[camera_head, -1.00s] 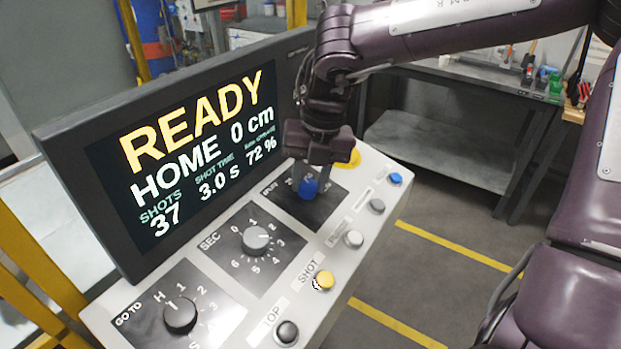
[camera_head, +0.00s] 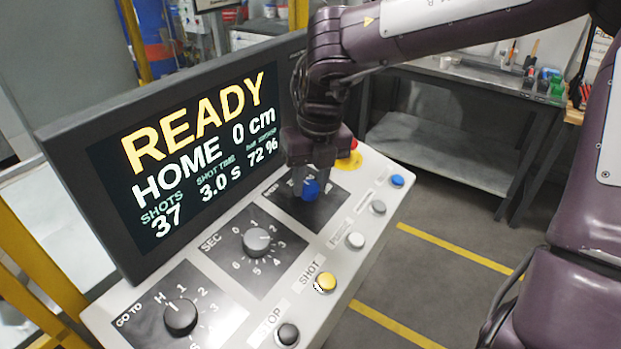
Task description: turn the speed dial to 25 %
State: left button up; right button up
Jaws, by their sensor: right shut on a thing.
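The speed dial is the blue knob (camera_head: 310,190) on the dark square plate at the far end of the sloped control panel. My right gripper (camera_head: 310,180) comes down over it from above and is shut on the knob. The fingers hide part of the knob and its scale, so I cannot read its setting there. The screen (camera_head: 190,150) reads READY, HOME 0 cm, SHOTS 37, shot time 3.0 s and 72 % at the lower right; the label over the 72 % is too small to read surely. My left gripper is out of view.
A grey SEC dial (camera_head: 256,241) and a black GO TO dial (camera_head: 180,317) sit nearer. Several buttons, including a yellow SHOT button (camera_head: 326,281) and a blue one (camera_head: 397,180), line the panel's right edge. A red-topped button (camera_head: 352,144) stands just behind my gripper.

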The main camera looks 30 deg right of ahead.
aim_at(315, 187)
jog(key=o, duration=1)
jog(key=shift+c, duration=0.2)
jog(key=r, duration=0.7)
jog(key=shift+s+d+r, duration=0.3)
jog(key=shift+r, duration=0.1)
